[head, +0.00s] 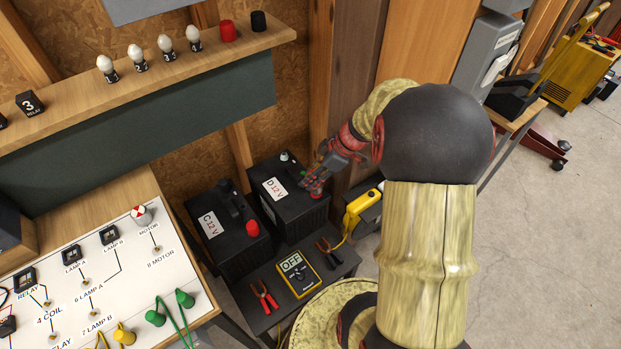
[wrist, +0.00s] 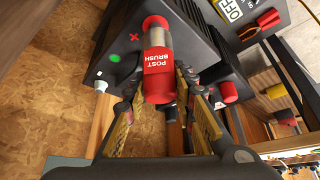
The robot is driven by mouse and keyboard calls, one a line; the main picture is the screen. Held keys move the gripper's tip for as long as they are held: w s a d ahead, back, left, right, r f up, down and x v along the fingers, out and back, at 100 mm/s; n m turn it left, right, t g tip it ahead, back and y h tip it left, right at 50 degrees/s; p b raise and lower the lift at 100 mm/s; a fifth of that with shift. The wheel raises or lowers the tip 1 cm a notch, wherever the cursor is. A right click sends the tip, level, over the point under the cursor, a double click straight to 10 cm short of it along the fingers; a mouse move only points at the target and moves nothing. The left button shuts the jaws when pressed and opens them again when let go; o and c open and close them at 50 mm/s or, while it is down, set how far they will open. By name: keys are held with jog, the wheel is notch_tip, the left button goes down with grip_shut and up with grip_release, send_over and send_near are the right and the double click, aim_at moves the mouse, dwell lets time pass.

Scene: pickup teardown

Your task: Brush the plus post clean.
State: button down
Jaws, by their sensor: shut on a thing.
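The post brush (wrist: 163,80) has a red body with a white label and a silver sleeve. My gripper (wrist: 158,92) is shut on its red body, with a finger on each side. The sleeve points at a red round base (wrist: 155,21) beside the red plus mark on battery D. The plus post itself is hidden, and I cannot tell whether the sleeve is fully down on it. In the head view, battery D (head: 290,212) is a black case marked "D 12 V", and my gripper (head: 316,180) is over its right end.
Battery C (head: 226,234) with a red cap (head: 252,229) stands left of D. A yellow meter (head: 298,272) reading OFF and red-handled pliers (head: 264,295) lie in front. A wooden shelf (head: 150,85) is behind left, the lamp panel (head: 125,262) at left.

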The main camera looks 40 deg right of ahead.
jog(key=shift+r+p, duration=1.4)
jog(key=shift+r, duration=1.95)
jog(key=shift+w+d+f+m+t+h, duration=0.1)
jog(key=shift+d+m+t+h, duration=0.25)
jog(key=shift+m, duration=0.65)
jog(key=d+f+m+h, duration=0.2)
jog(key=d+m+h, duration=0.2)
jog(key=d+m, duration=0.35)
jog(key=w+a+m+h+p, duration=0.1)
jog(key=w+a+m+h, duration=0.2)
jog(key=w, duration=0.4)
jog(key=w+a+n+y+p, duration=0.1)
jog(key=w+a, duration=0.3)
jog(key=a, duration=0.8)
jog(key=w+a+n+y+p, duration=0.1)
jog(key=w+a+n+y, duration=0.1)
jog(key=a, duration=1)
jog(key=shift+w+a+n+t+y, duration=0.35)
jog(key=shift+w+n+t, duration=0.15)
jog(key=shift+w, duration=0.5)
